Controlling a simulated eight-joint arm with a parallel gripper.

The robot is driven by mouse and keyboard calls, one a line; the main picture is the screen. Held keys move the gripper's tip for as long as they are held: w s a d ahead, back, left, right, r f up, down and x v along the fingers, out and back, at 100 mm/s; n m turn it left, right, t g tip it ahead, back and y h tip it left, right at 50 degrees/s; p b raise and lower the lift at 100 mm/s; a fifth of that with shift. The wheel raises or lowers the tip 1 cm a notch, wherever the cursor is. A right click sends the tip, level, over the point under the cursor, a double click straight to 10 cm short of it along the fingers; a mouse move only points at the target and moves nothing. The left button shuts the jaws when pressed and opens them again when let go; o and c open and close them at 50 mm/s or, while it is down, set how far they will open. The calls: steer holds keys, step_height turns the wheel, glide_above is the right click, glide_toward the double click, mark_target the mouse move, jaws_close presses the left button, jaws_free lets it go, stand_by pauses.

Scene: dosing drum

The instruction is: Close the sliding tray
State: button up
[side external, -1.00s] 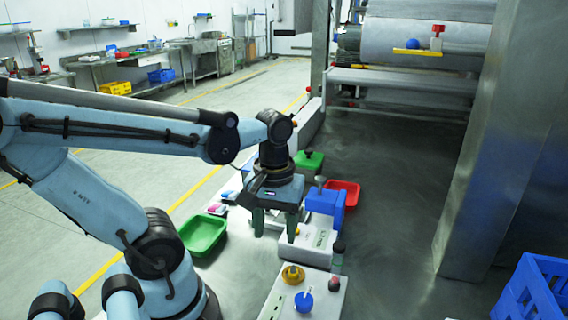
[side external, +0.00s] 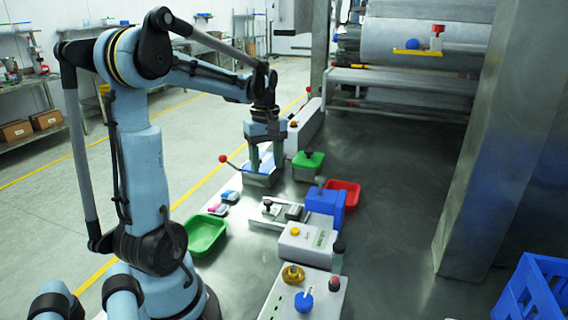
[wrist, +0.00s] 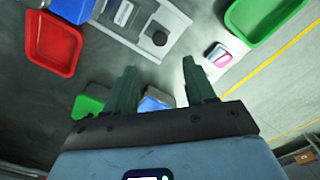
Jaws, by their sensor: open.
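A low grey-and-white unit (side external: 284,222) with a black knob (side external: 267,204) lies on the bench in front of my gripper; it looks like the sliding tray, but I cannot tell for sure. My gripper (side external: 265,168) is open and points down over a grey box with a blue top (side external: 249,181). In the wrist view, both fingers (wrist: 161,82) are apart with nothing held, and the blue top (wrist: 154,104) shows between them. The fingers partly hide the box.
A lever with a red ball (side external: 223,158) sticks out left of the box. A green-lidded container (side external: 309,160), red tray (side external: 348,188) and blue block (side external: 325,204) stand to the right. A green tray (side external: 204,235) sits at the left. Bare bench lies further right.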

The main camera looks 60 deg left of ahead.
mark_target(268, 201)
step_height(268, 201, down, 11)
stand_by(0.5)
jaws_close()
stand_by(0.4)
